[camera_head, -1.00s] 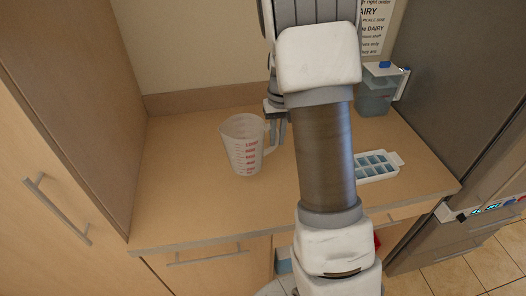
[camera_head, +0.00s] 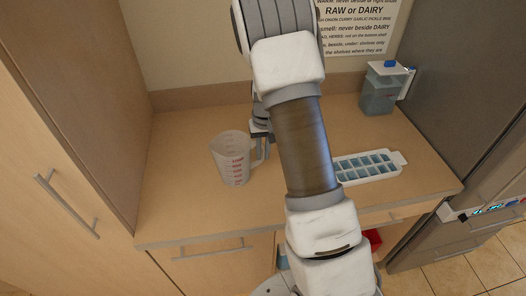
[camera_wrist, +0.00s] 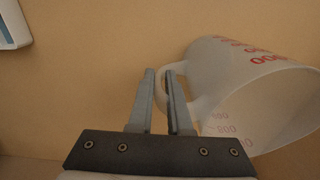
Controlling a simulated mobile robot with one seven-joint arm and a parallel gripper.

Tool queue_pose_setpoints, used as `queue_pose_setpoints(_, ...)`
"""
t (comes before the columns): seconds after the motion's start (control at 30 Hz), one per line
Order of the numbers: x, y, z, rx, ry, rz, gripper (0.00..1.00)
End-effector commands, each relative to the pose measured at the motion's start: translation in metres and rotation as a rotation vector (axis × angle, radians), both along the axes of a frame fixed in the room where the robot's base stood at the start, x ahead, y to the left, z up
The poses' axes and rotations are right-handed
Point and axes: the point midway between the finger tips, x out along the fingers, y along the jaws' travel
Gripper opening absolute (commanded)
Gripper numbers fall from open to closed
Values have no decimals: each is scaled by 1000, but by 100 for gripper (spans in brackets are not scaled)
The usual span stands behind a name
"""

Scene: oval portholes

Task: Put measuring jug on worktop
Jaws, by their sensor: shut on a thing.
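The measuring jug (camera_head: 232,160) is translucent white with red markings. In the head view it stands upright at the left-middle of the wooden worktop (camera_head: 185,205), on or just above it; I cannot tell whether its base touches. In the wrist view the jug (camera_wrist: 255,90) fills the right side, its handle at the fingers. My gripper (camera_head: 263,152) is right of the jug and shut on its handle. The fingers also show in the wrist view (camera_wrist: 163,75). Part of the gripper is hidden behind my arm in the head view.
A white ice cube tray (camera_head: 368,167) lies right of my arm; its edge also shows in the wrist view (camera_wrist: 12,28). A blue-grey container (camera_head: 380,95) stands at the back right by the fridge (camera_head: 450,110). A tall cabinet (camera_head: 95,100) bounds the left. The worktop's front left is clear.

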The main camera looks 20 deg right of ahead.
Motion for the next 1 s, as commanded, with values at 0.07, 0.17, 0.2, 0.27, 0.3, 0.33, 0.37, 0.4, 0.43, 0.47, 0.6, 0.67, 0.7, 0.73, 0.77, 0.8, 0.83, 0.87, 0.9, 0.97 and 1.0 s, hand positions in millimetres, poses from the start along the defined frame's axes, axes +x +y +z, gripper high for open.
queue_pose_setpoints(0.07,0,0,-4,0,-1,0,0)
queue_pose_setpoints(0.17,0,0,-3,0,0,0,29)
queue_pose_setpoints(0.2,0,0,-3,0,0,0,36)
queue_pose_setpoints(0.27,0,0,-3,0,0,0,46)
queue_pose_setpoints(0.3,0,0,-3,0,0,0,46)
queue_pose_setpoints(0.33,0,0,-3,0,0,0,46)
queue_pose_setpoints(0.37,0,0,-3,0,0,0,46)
queue_pose_setpoints(0.4,0,0,-3,0,0,0,46)
queue_pose_setpoints(0.43,0,0,-3,0,0,0,46)
queue_pose_setpoints(0.47,0,0,-3,0,0,0,46)
queue_pose_setpoints(0.6,0,0,0,0,0,0,46)
queue_pose_setpoints(0.67,0,0,4,0,-1,0,46)
queue_pose_setpoints(0.7,1,0,8,-1,-4,0,46)
queue_pose_setpoints(0.73,1,-1,12,-1,-5,1,46)
queue_pose_setpoints(0.77,1,-1,17,-1,-5,1,46)
queue_pose_setpoints(0.8,1,-1,25,0,-7,0,46)
queue_pose_setpoints(0.83,1,-1,31,0,-7,0,46)
queue_pose_setpoints(0.87,1,-1,38,0,-7,0,46)
queue_pose_setpoints(0.9,1,-1,47,0,-7,1,46)
queue_pose_setpoints(0.97,0,-2,61,0,-6,1,46)
queue_pose_setpoints(1.0,0,-2,69,0,-6,0,46)
